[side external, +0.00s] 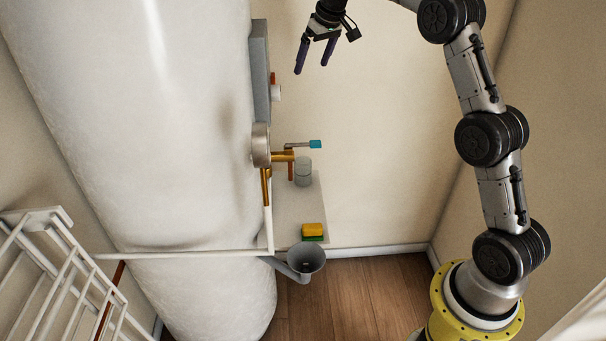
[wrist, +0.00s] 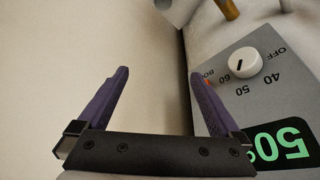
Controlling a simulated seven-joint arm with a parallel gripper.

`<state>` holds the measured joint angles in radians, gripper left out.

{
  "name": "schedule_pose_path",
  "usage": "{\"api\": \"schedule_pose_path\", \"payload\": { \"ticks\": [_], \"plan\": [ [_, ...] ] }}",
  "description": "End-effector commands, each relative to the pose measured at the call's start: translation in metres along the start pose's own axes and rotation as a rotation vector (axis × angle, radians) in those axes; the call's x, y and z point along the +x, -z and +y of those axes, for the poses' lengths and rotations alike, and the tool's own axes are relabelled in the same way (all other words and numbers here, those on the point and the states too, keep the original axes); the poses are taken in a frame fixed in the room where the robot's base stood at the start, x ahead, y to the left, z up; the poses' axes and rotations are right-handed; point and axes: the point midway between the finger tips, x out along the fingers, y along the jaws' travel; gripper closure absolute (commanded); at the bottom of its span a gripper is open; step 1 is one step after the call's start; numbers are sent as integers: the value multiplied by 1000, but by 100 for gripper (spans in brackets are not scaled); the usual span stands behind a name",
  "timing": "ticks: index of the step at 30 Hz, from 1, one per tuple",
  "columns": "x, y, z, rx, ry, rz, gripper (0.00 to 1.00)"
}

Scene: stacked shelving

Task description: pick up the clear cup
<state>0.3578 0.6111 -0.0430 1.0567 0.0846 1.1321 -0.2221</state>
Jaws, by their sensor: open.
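The clear cup (side external: 303,172) is a small, see-through grey cylinder in the side external view. It stands on a pale shelf (side external: 290,215), just right of a brass valve. My gripper (side external: 312,68) is open and empty, high above the cup and well apart from it. Its two purple fingers also show spread apart in the wrist view (wrist: 160,85), with only the wall between them. The cup cannot be made out in the wrist view.
A large white tank (side external: 150,130) fills the left. A grey control box (side external: 260,75) with a white dial (wrist: 242,63) is mounted on it. A brass valve with a blue handle (side external: 315,144) sits beside the cup. A yellow-green sponge (side external: 312,230) lies on the shelf, above a grey funnel (side external: 306,258).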

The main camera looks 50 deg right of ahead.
Motion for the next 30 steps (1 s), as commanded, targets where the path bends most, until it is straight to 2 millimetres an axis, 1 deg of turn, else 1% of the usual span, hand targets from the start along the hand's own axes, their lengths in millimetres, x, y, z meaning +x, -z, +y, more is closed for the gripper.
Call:
{"api": "schedule_pose_path", "payload": {
  "ticks": [5, 8, 9, 11, 12, 13, 18, 21, 26, 30],
  "plan": [
    [34, -16, 0, 0, 1, -6, 0],
    [61, -27, -1, 1, 1, -8, 0],
    [74, -33, -1, 1, 2, -9, 0],
    [93, -42, -1, 1, 2, -9, 0],
    [110, -49, -1, 1, 3, -12, 0],
    [121, -54, -1, 1, 2, -11, 0],
    [203, -88, -1, 2, 3, -14, 0],
    [234, -100, -1, 2, 1, -7, 0],
    [256, -104, 0, 0, 0, -2, 0],
    [280, -105, -1, 0, 1, -3, 0]
  ]
}}
